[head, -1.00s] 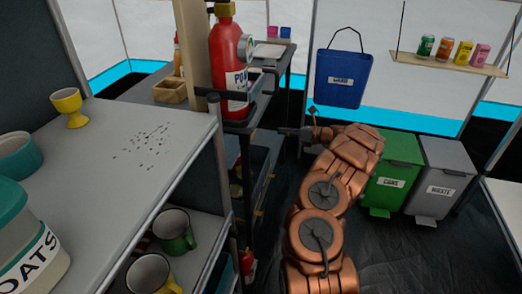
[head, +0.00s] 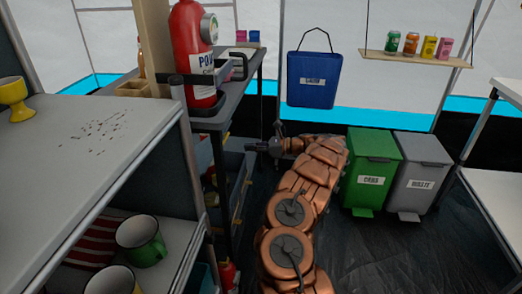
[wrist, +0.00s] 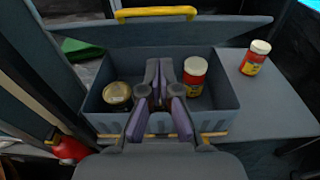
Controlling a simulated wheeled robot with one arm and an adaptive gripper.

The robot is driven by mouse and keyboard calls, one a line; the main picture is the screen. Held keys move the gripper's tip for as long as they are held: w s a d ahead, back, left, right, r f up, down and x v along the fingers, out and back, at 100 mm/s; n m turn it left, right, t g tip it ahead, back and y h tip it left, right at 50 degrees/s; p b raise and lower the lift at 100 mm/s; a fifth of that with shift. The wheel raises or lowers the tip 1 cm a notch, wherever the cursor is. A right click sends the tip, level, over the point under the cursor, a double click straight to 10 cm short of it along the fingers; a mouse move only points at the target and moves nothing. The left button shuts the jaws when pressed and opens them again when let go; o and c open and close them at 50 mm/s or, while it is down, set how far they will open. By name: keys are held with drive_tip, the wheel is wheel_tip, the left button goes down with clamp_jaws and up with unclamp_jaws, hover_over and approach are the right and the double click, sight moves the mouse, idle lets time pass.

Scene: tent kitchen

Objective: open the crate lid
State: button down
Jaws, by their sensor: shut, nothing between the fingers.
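The grey crate (wrist: 230,119) shows in the wrist view with its top open and jars inside. A grey panel with a yellow handle (wrist: 155,12) stands raised along its far side; it looks like the lid (wrist: 120,34), swung back. A gold-topped jar (wrist: 117,96) is at the left inside, and a red jar with a white cap (wrist: 194,76) is right of the fingers. My gripper (wrist: 160,75) is shut and empty, with its fingers over the crate. In the head view my gripper (head: 256,147) is beside the lower shelves; the crate is hard to make out there.
Another red jar (wrist: 255,59) stands on the grey surface right of the crate. A red object (wrist: 70,149) is at lower left. In the head view, the green bin (head: 370,172) and grey bin (head: 417,172) stand right of my arm. Dark floor is clear in front of them.

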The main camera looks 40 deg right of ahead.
drive_tip(key=w+a+r+b, duration=0.2)
drive_tip(key=w+a, duration=0.2)
drive_tip(key=shift+w, duration=0.25)
drive_tip(key=shift+r, duration=0.1)
drive_tip(key=w+a+r+p, duration=0.1)
drive_tip(key=r+p, duration=0.1)
drive_tip(key=w+a+r+p, duration=0.1)
drive_tip(key=r+p, duration=0.1)
drive_tip(key=w+a+r+p, duration=0.2)
drive_tip(key=shift+w+r, duration=0.1)
idle(0.5)
drive_tip(key=shift+d, duration=0.1)
